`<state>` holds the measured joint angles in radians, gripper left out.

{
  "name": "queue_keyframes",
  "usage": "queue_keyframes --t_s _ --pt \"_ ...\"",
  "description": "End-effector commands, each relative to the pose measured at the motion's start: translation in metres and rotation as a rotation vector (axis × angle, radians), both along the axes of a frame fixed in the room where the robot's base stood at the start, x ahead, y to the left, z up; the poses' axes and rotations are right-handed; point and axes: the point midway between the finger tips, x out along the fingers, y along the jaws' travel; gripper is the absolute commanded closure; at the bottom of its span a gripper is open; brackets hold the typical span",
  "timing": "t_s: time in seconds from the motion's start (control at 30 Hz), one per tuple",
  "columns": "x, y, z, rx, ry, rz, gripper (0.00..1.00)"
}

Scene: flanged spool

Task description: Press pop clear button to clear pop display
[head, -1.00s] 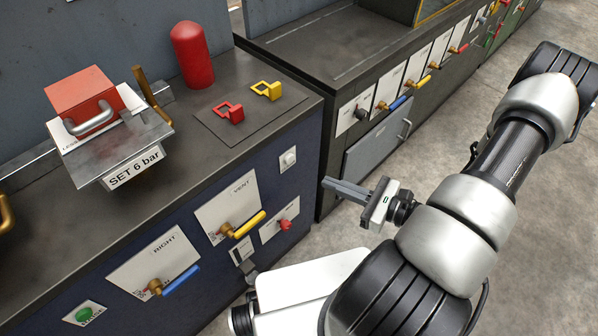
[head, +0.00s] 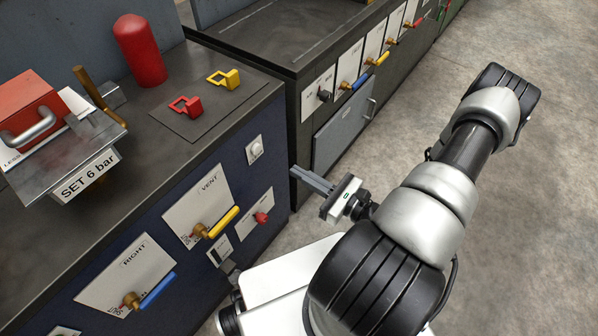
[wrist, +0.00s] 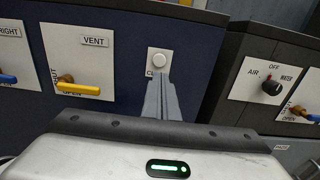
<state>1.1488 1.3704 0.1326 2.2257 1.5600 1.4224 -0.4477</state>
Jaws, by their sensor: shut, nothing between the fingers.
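A round white button (head: 256,149) sits on a small white plate at the right end of the dark blue cabinet front. In the wrist view the button (wrist: 159,60) shows just above my fingertips. A label below it begins with "CL"; my fingers hide the rest. My gripper (head: 294,171) is shut and empty, with its fingers pointing at the cabinet. In the head view the tips are to the right of the button and apart from it. In the wrist view my gripper (wrist: 160,78) overlaps the lower part of the button's plate. I cannot pick out a pop display.
A yellow VENT lever (head: 222,222), a blue RIGHT lever (head: 158,291) and a red knob (head: 262,217) stick out of the same front. Red and yellow tags (head: 223,79) lie on top. A grey cabinet (head: 343,130) with several levers stands to the right. Concrete floor is open at right.

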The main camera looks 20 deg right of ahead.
Motion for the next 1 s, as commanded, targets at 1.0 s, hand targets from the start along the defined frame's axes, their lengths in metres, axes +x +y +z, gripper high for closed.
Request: queue_keyframes --t_s 1.0 --pt "0.096 0.056 0.0 0.0 0.001 0.001 1.0"
